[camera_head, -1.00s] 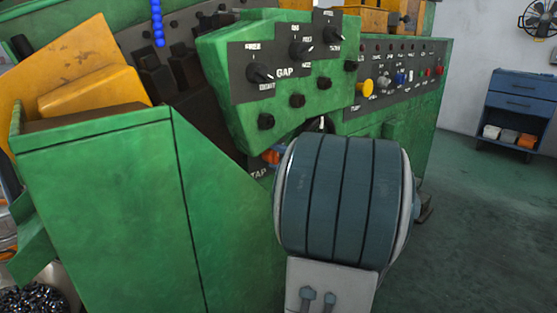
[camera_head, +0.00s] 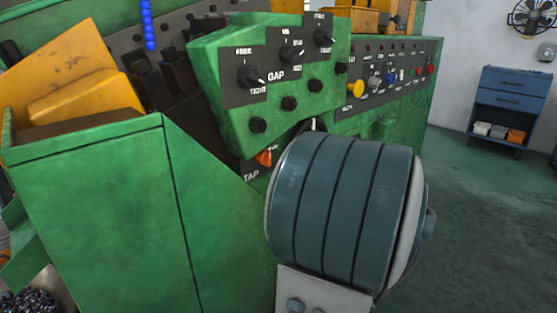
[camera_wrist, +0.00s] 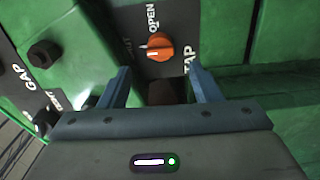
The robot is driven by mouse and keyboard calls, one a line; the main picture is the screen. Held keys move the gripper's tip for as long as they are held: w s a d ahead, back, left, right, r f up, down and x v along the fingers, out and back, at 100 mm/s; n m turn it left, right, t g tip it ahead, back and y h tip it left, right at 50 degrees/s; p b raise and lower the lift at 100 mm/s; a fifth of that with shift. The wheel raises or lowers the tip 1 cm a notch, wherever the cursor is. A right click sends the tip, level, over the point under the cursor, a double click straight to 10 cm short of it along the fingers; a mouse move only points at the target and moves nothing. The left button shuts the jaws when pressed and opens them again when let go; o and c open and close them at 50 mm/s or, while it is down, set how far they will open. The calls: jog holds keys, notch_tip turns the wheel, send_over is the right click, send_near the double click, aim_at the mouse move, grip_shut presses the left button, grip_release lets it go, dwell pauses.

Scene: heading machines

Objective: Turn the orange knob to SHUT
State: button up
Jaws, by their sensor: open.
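The orange knob (camera_head: 264,158) sits on a dark plate marked TAP, low on the green machine, just left of my arm in the head view. In the wrist view the orange knob (camera_wrist: 157,47) shows a pale pointer mark on its left side. The word OPEN reads beside it; another label is partly cut off by shade. My gripper (camera_wrist: 160,80) is open and empty, its two blue-grey fingers either side of and short of the knob, not touching it. In the head view my arm hides the gripper.
A green panel (camera_head: 300,95) with black GAP knobs juts out above the orange knob. A yellow button (camera_head: 356,89) is on the panel behind. A green cabinet (camera_head: 95,215) stands at left. A blue drawer cart (camera_head: 512,95) stands far right, with open floor before it.

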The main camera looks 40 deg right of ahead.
jog(key=s, duration=0.5)
jog(key=shift+s+d+p, duration=0.25)
jog(key=shift+s+p, duration=0.1)
jog(key=shift+s, duration=0.05)
